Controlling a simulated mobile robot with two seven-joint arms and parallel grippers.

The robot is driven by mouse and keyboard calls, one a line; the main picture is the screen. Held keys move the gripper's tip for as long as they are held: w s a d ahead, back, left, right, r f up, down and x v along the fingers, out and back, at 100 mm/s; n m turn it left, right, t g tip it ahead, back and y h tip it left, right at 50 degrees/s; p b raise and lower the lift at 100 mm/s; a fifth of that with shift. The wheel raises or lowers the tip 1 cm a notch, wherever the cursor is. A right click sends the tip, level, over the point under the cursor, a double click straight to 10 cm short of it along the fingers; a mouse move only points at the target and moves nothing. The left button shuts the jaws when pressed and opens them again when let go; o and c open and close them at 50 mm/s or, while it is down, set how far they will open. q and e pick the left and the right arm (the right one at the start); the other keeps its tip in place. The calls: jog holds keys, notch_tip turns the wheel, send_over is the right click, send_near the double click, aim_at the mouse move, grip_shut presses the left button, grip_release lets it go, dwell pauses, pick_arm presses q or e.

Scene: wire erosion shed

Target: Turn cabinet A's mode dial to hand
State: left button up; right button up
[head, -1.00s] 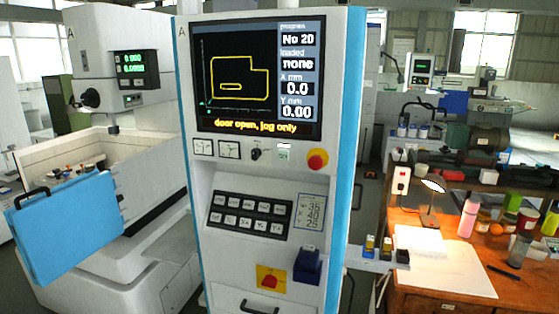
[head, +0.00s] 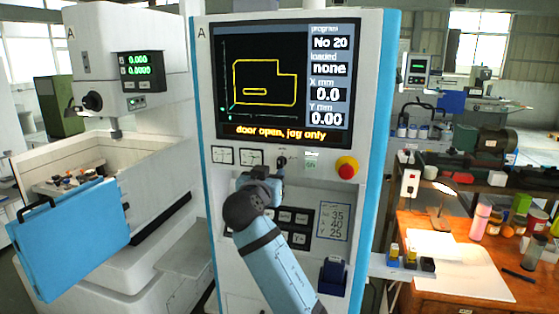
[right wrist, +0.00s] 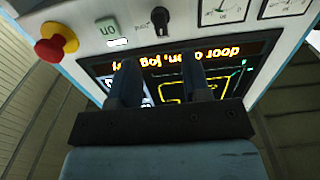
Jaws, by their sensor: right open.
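Cabinet A (head: 385,120) stands in the middle of the head view, with a lit screen reading "door open, jog only". Its mode dial (head: 282,161), a small black knob below the screen, is partly covered by my right gripper (head: 270,178). In the right wrist view, upside down, the dial (right wrist: 160,20) shows whole, just beyond the fingertips and roughly in line with the gap between them. The dial's setting labels are too small to read. My left gripper is not in view.
Two gauges (head: 237,156) sit left of the dial. A lit button (head: 312,164) and a red emergency stop (head: 347,167) sit to its right. A keypad (head: 295,216) below is partly hidden by my arm. A wooden bench (head: 460,260) stands at right.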

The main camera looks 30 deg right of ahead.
aim_at(279, 164)
jog(key=p+x, duration=0.2)
jog(key=x, duration=0.6)
jog(key=shift+w+d+p, duration=0.3)
jog(key=shift+w+d, duration=0.05)
jog(key=shift+w, duration=0.1)
jog(key=c, duration=0.7)
jog(key=shift+f, duration=0.1)
jog(key=shift+c, duration=0.2)
